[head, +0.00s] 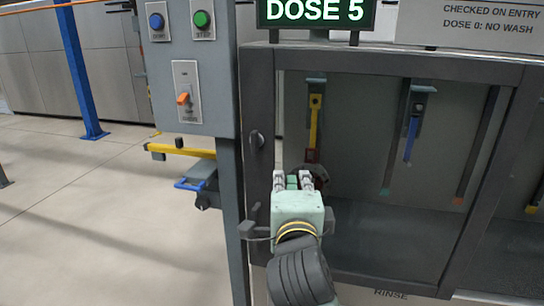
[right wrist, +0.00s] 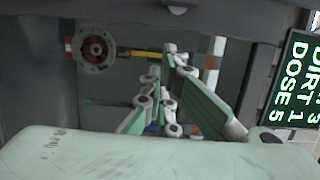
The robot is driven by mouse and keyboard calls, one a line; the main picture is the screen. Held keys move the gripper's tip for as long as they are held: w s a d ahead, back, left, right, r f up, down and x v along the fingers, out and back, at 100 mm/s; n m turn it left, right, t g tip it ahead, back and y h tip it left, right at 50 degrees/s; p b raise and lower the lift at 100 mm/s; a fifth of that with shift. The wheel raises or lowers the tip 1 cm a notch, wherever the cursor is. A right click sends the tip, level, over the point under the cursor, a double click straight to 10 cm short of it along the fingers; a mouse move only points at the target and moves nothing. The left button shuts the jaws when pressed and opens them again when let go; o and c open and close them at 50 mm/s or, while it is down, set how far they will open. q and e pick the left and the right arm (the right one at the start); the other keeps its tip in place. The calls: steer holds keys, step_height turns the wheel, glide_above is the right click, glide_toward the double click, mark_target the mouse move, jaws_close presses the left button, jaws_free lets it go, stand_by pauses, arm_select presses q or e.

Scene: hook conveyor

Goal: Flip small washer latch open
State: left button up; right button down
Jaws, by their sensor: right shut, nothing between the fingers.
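The small dark latch (head: 257,139) sits on the left post of the washer (head: 390,58) frame. It looks like a short oval tab; whether it is open or closed I cannot tell. In the right wrist view a dark oval piece at the top edge (right wrist: 177,6) seems to be the same latch. My right gripper (head: 293,180) is shut and empty, below and right of the latch and apart from it, in front of the washer window. Its fingers (right wrist: 162,78) show in the right wrist view. My left gripper is not in view.
Inside hang a yellow hook (head: 315,120) with a round dark part (right wrist: 97,50), and a blue hook (head: 412,138). A control panel (head: 215,75) with blue, green and orange controls stands left. A yellow bar (head: 180,150) juts out below it. Floor at left is clear.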

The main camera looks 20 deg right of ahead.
mark_target(255, 142)
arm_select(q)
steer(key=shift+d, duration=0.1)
arm_select(e)
steer(key=shift+w, duration=0.1)
